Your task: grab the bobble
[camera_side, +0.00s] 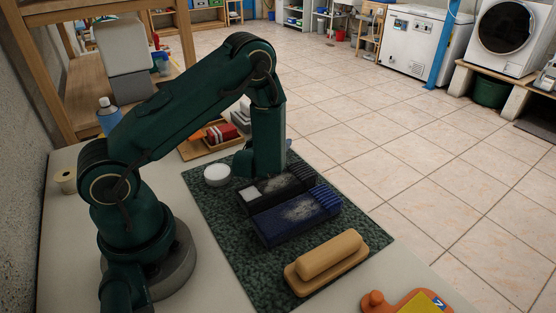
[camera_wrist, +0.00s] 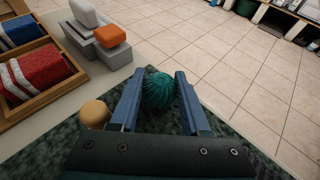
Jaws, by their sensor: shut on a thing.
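The bobble (camera_wrist: 158,90) is a round, teal, ribbed ball, like wound yarn. In the wrist view it sits between the two blue fingers of my gripper (camera_wrist: 160,84), which are shut on it, one finger on each side. In the side view the end of my arm (camera_side: 266,155) points down over the far part of the green mat; the bobble and the fingertips are hidden there. I cannot tell whether the bobble touches the mat.
A grey plinth (camera_wrist: 104,62) with an orange block and a white block stands beyond my gripper. A wooden tray (camera_side: 190,151) holds folded cloths. A white round dish (camera_side: 217,174), dark brush-like blocks (camera_side: 297,217) and a tan block (camera_side: 330,254) sit on the mat (camera_side: 225,235).

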